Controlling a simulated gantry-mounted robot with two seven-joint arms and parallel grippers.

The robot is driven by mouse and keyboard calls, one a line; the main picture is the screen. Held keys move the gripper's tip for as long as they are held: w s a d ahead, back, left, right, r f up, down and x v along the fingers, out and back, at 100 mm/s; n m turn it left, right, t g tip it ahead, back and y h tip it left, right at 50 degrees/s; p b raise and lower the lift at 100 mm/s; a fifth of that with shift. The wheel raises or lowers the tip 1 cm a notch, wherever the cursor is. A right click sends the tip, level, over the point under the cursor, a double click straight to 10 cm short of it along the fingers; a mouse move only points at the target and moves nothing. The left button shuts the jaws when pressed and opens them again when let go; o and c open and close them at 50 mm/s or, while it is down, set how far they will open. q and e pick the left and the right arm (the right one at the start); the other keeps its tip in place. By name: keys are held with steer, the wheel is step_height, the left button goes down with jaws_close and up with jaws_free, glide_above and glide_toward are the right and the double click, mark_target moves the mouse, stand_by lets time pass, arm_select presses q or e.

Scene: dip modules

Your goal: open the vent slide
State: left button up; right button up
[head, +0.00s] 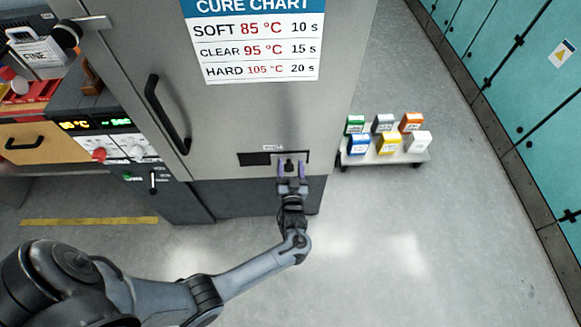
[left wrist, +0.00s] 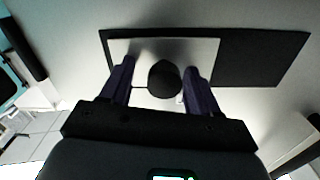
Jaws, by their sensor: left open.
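The vent slide is a light plate with a round black knob (left wrist: 164,80), set in a dark slot low on the grey cabinet door. In the head view the plate (head: 299,158) covers the right part of the slot, and the dark opening (head: 252,159) shows to its left. In the left wrist view the plate (left wrist: 150,47) is at the left of the slot, with the dark part (left wrist: 262,55) to the right. My left gripper (head: 291,168) is open, one purple finger on each side of the knob, with gaps visible. My right gripper is not in view.
The door has a black vertical handle (head: 166,113) and a cure chart (head: 255,45). A control panel (head: 115,148) with knobs is at the left. A low white cart (head: 386,156) with several coloured blocks stands to the right. The floor in front is clear.

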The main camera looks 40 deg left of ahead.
arm_select(q)
steer(key=p+v, duration=0.1)
steer(key=v, duration=1)
steer(key=shift+a, duration=0.1)
